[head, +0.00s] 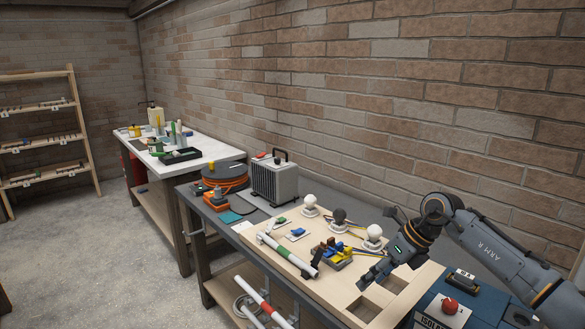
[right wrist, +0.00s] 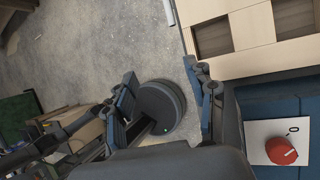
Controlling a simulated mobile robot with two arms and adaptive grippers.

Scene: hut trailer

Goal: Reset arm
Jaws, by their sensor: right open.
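My right arm (head: 500,248) comes in from the right of the head view. Its right gripper (head: 374,272) hangs over the front right part of the wooden board (head: 312,268), near the square recesses. In the right wrist view the two fingers of the right gripper (right wrist: 160,90) stand apart with nothing between them. Grey floor and a dark round shape show behind them. My left gripper is in neither view.
White, dark and white bulbs (head: 339,215), a white tube with a green band (head: 287,254) and coloured blocks (head: 332,252) are on the board. A red knob (head: 450,306) is at right. A heater (head: 274,180) stands behind. Floor at left (head: 90,250) is clear.

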